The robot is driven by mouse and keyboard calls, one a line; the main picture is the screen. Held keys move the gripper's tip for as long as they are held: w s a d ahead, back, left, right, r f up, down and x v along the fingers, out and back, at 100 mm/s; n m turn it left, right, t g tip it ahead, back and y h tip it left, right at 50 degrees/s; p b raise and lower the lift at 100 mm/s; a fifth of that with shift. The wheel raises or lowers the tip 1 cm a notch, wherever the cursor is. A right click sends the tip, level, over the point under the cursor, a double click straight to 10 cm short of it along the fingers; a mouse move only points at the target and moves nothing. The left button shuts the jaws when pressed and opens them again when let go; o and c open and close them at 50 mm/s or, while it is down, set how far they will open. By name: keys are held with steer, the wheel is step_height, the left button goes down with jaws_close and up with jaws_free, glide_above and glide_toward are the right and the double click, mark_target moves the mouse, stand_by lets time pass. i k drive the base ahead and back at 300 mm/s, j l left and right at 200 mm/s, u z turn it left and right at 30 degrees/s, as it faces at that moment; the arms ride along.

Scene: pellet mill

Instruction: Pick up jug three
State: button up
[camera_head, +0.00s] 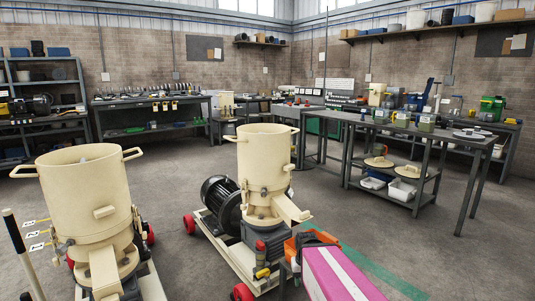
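I cannot single out jug three; no jug with a readable number shows. Several small containers stand on the right workbench (459,137), among them a greenish one (427,122) and a paler one (402,119), too small to tell whether they are jugs. Small numbered tags (37,233) show at the far left beside the near pellet mill, and I cannot tell what they belong to. My gripper is not in view.
Two cream pellet mills stand in front, one at the left (84,198) and one on a red-wheeled trolley in the middle (263,165). A pink and white block (335,275) is at the bottom. The right-hand floor (425,230) is clear. A back bench (150,98) holds small parts.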

mark_target(381, 116)
steer(key=z, duration=0.3)
steer(key=i+l+z, duration=0.2)
steer(key=l, duration=0.2)
steer(key=l+z, duration=0.2)
steer(key=l, duration=0.25)
steer(key=i+l+z, duration=0.2)
steer(key=l, duration=0.15)
steer(key=i+l+z, duration=0.2)
steer(key=l, duration=0.15)
steer(key=i+l+z, duration=0.15)
steer(key=i, duration=0.25)
steer(key=i+l+z, duration=0.15)
steer(key=i+l, duration=0.2)
steer(key=i+l+z, duration=0.15)
steer(key=i, duration=0.4)
steer(key=i+j+u, duration=0.2)
steer(key=i+u, duration=0.7)
steer(key=i, duration=0.15)
steer(key=i+l+u, duration=0.2)
steer(key=i+u, duration=0.3)
steer(key=i+j, duration=0.15)
steer(key=i, duration=0.25)
steer(key=i+j, duration=0.2)
steer(key=i, duration=0.25)
steer(key=i+j+z, duration=0.1)
steer(key=i, duration=0.35)
steer(key=i+j, duration=0.25)
steer(key=i, duration=0.15)
